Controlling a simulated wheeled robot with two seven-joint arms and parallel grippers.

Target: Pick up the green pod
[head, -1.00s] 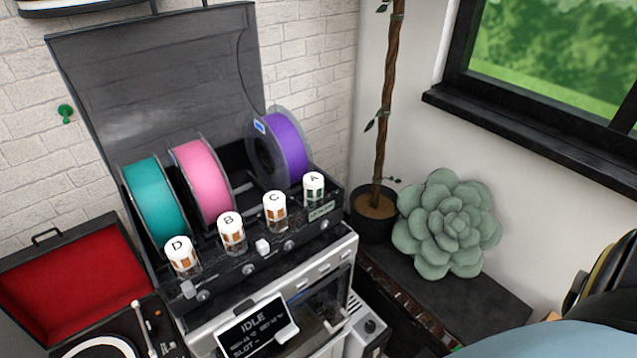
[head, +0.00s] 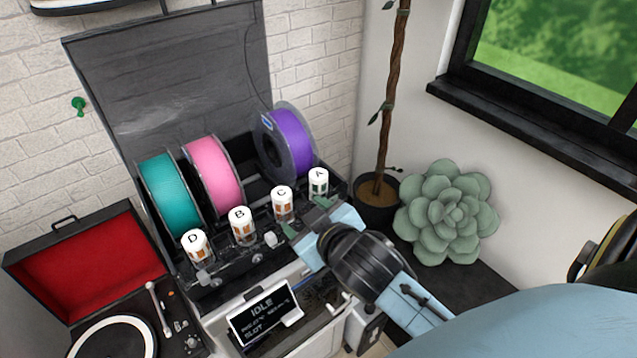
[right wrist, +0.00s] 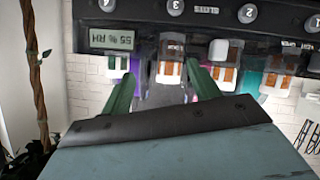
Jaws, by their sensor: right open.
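Several small clear pods with white lettered caps stand in a row on the front of the black spool box. The pod marked A (head: 318,184), at the right end, has dark green contents; pods C (head: 282,203), B (head: 241,226) and D (head: 196,245) show orange. My right gripper (head: 305,216) is open and empty just in front of pods A and C. In the right wrist view, its green fingers (right wrist: 162,72) spread with an orange-marked pod (right wrist: 170,73) beyond the gap. The left finger partly covers the end pod (right wrist: 118,66). My left gripper is out of view.
Teal (head: 169,194), pink (head: 212,175) and purple (head: 286,143) spools sit behind the pods under a raised dark lid (head: 170,80). A record player (head: 110,335) is at left. A potted stem (head: 378,190) and a succulent-shaped cushion (head: 450,215) are at right.

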